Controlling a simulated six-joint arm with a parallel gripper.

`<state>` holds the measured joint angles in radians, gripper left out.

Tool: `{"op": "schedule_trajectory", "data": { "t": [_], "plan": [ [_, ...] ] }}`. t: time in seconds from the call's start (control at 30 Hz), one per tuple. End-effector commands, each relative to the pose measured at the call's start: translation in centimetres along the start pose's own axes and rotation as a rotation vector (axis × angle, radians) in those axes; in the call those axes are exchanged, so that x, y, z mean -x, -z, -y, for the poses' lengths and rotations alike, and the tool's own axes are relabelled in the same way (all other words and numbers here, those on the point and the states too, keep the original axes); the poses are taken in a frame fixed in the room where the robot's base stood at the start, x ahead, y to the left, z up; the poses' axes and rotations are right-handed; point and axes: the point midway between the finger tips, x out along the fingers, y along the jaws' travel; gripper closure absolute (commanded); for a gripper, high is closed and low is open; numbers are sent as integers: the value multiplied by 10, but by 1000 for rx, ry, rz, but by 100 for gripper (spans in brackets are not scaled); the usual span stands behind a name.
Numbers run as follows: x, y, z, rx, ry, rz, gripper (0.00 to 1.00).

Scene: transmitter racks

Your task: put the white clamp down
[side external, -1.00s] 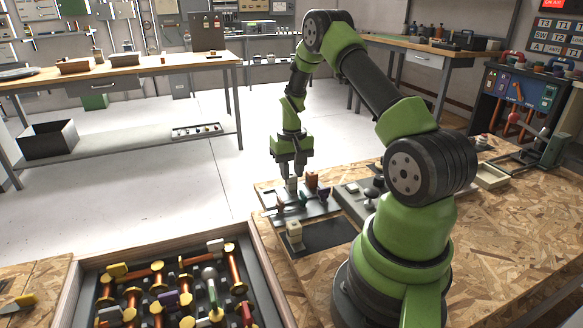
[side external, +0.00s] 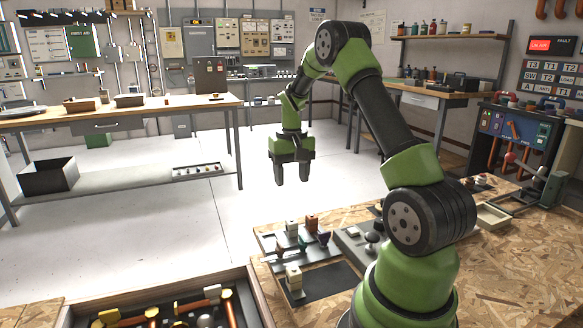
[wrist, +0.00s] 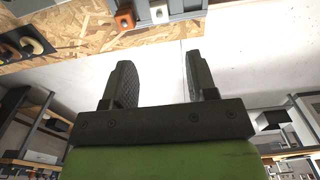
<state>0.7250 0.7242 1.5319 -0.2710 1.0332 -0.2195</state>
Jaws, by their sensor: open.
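The white clamp (side external: 292,228) appears to be the small white block standing in the back row of the grey rack (side external: 268,243), just left of an orange piece (side external: 312,222). In the wrist view a white block (wrist: 158,12) shows at the top edge beside the orange piece (wrist: 125,18). My gripper (side external: 292,180) is open and empty, in the air above and beyond the rack, touching nothing. In the wrist view its two dark fingers (wrist: 160,78) stand apart with only pale floor between them.
Teal and purple pieces stand in the rack. A tray of orange and yellow parts (side external: 200,310) lies at front left. The floor beyond the bench is clear.

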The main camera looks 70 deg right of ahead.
Motion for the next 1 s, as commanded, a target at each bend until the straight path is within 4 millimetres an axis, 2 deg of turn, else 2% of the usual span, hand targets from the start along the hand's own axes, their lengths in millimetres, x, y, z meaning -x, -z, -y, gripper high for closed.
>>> {"op": "schedule_trajectory", "data": {
  "t": [0.23, 0.37, 0.47, 0.53, 0.7, 0.8, 0.9, 1.0],
  "plan": [
    [28, -2, 5, 9, 4, -13, 48],
    [60, -20, 31, 53, 28, -69, 48],
    [95, -49, 61, 109, 69, -140, 48],
    [117, -77, 79, 151, 106, -191, 48],
    [154, -152, 106, 251, 220, -301, 48],
    [165, -196, 110, 308, 296, -355, 48],
    [167, -232, 108, 355, 370, -393, 48],
    [164, -257, 104, 388, 429, -416, 48]
  ]
}}
